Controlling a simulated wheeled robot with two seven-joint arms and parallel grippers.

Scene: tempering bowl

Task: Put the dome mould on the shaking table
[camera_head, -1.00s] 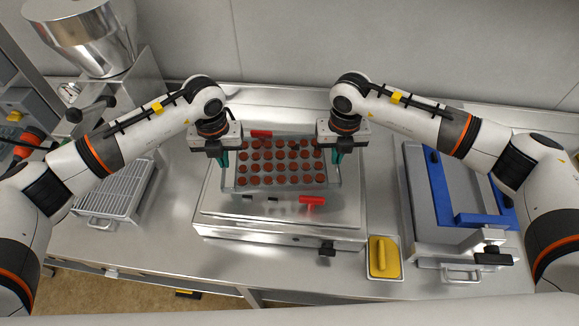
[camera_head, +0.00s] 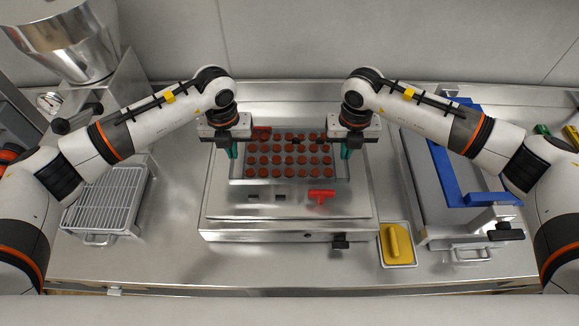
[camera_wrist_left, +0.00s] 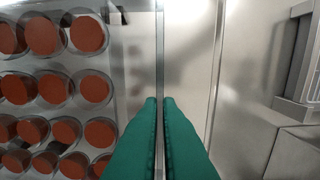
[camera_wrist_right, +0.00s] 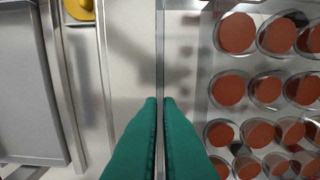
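The dome mould (camera_head: 290,178) is a clear tray with rows of round cavities filled reddish brown. It is level over the top plate of the steel shaking table (camera_head: 230,208); I cannot tell whether it touches the plate. My left gripper (camera_head: 232,150) is shut on the mould's left edge, and my right gripper (camera_head: 346,150) on its right edge. The wrist views show the green fingers of the left (camera_wrist_left: 160,130) and right (camera_wrist_right: 160,130) grippers with the thin clear edge between them.
A wire rack tray (camera_head: 105,200) and a steel hopper machine (camera_head: 75,50) stand at left. A yellow scraper (camera_head: 397,243) lies in a small tray right of the table's front. A blue-framed station (camera_head: 470,198) stands at right.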

